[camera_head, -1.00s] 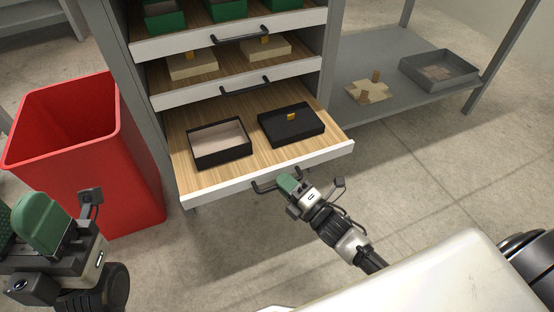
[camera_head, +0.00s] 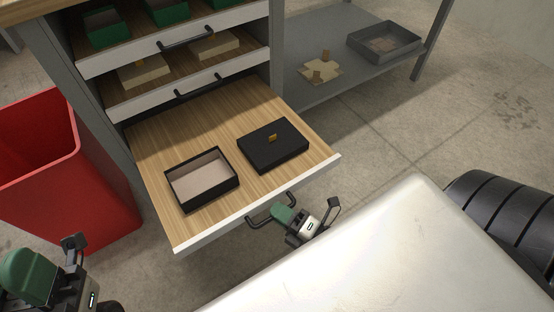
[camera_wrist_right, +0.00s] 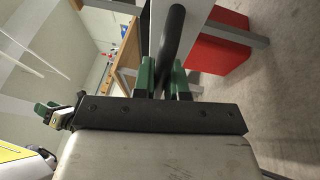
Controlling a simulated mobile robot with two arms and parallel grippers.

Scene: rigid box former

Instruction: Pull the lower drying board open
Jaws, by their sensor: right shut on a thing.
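The lower drying board (camera_head: 225,139) is a wooden drawer with a white front, pulled well out of the grey rack. On it sit an open black box (camera_head: 201,180) with a pale inside and a black lidded box (camera_head: 272,146) with an orange tab. My right gripper (camera_head: 279,214) is shut on the black handle (camera_head: 262,216) of this board. In the right wrist view the dark handle bar (camera_wrist_right: 172,45) runs between the two green fingers (camera_wrist_right: 163,78). My left gripper (camera_head: 32,273) is at the lower left, away from the board; its fingertips do not show clearly.
A red bin (camera_head: 62,170) stands left of the rack. Two upper boards with white fronts (camera_head: 175,40) hold green and beige boxes. A grey shelf (camera_head: 330,60) at the right bears a grey tray (camera_head: 384,42) and beige pieces.

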